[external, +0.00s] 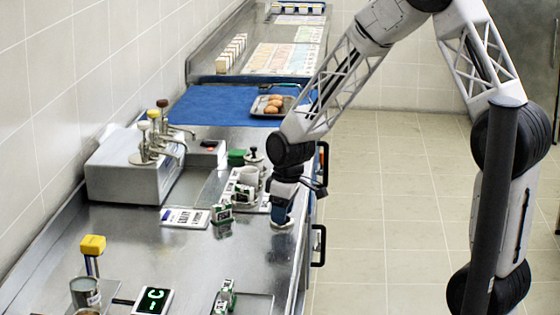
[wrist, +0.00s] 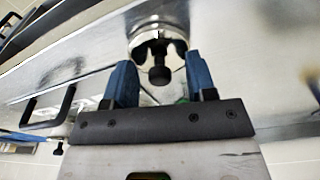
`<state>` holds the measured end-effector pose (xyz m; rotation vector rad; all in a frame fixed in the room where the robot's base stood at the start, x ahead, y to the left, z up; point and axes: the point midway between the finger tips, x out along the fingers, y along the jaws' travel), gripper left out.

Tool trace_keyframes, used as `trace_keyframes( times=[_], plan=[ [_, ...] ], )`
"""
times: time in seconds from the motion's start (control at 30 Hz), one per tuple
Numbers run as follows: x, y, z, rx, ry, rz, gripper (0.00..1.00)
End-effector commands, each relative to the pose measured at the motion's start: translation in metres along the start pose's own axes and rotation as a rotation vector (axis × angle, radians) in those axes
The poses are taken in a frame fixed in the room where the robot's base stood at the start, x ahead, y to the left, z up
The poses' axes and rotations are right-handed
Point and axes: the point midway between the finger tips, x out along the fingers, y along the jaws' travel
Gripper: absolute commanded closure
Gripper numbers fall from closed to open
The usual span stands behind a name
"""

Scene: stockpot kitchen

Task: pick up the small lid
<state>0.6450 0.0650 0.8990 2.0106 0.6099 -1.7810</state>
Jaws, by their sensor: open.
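The small lid (wrist: 158,29) is a round metal disc with a black knob (wrist: 159,74). In the wrist view it lies at the top centre on the steel counter. My gripper (wrist: 160,80) has two blue fingers, spread open, one on each side of the knob with a gap to each. In the external view my gripper (external: 282,214) points down at the counter's right edge. Only a pale sliver of the lid's rim (external: 282,227) shows beneath it; the fingers hide the rest.
A pump dispenser box (external: 130,172) stands farther left. Black handles (external: 319,245) stick out from the counter's right side.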

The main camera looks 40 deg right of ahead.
Motion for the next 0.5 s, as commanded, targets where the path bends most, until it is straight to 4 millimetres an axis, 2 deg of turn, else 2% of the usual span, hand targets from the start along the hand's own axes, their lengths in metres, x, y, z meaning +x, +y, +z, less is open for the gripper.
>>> trace_keyframes(
  times=[0.33,0.5],
  plan=[
    [-0.0001,0.0000,0.0001,0.000,0.000,0.000,0.49],
    [-0.0001,0.0000,0.0001,0.000,0.000,0.000,0.75]
  ],
)
